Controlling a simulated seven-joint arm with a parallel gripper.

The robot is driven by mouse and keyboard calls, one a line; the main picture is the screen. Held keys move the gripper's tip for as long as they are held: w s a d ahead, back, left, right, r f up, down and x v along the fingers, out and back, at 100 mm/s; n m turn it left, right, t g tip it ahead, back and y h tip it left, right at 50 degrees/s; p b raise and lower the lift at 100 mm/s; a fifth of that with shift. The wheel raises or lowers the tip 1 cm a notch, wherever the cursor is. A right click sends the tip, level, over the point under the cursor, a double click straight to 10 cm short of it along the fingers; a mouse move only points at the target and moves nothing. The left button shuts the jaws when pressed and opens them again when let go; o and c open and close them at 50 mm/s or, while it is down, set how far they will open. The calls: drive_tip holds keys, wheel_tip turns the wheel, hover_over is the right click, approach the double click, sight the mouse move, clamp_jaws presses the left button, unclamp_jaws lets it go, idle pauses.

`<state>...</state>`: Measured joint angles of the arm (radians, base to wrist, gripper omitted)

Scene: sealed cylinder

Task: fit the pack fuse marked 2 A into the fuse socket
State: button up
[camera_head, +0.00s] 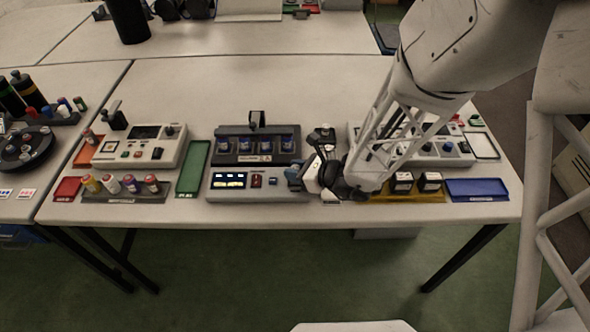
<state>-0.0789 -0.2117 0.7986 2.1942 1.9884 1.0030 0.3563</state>
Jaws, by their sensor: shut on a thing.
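My gripper (294,178) is at the right end of a low grey console (240,193) in the middle of the table. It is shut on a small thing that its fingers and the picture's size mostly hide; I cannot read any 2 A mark. The console has a lit display (229,181), a red switch (256,181) and a small blue-grey part (273,181) just left of my gripper. I cannot tell which part is the fuse socket. My arm comes in from the upper right and covers the table right of the console.
A dark rack (232,157) with several blue-topped cells stands behind the console. A green tray (194,168) lies to its left, with a yellow tray (425,197) of dark-labelled blocks and a blue tray (478,189) to the right. The table's front edge is close.

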drive_tip(key=shift+f, duration=0.3)
drive_tip(key=o, duration=0.9)
drive_tip(key=shift+r, duration=0.1)
drive_tip(key=shift+r, duration=0.2)
drive_tip(key=shift+d+r, duration=0.1)
drive_tip(key=shift+v, duration=5.85)
